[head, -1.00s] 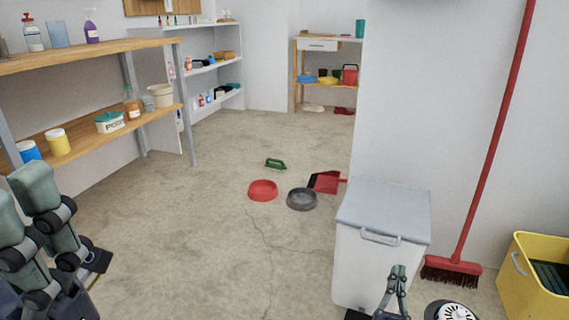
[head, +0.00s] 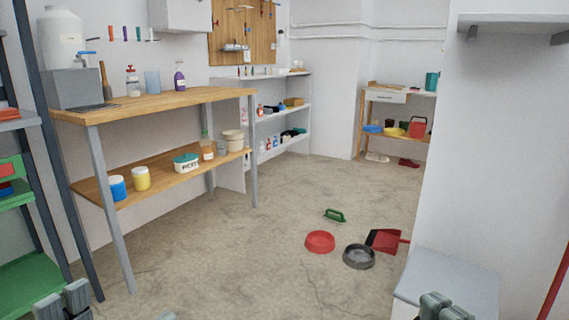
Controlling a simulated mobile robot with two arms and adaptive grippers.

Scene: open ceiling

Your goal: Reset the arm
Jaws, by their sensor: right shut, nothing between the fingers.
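My right gripper (head: 443,306) shows at the bottom edge, in front of the grey-lidded white bin (head: 455,272). Only its upper part is in frame; it is shut and empty. No object is held in view.
A wooden workbench (head: 150,104) with a lower shelf stands at left, beside a green-shelved rack (head: 35,285). A red bowl (head: 320,242), grey bowl (head: 359,257), green brush (head: 335,215) and red dustpan (head: 385,240) lie on the floor.

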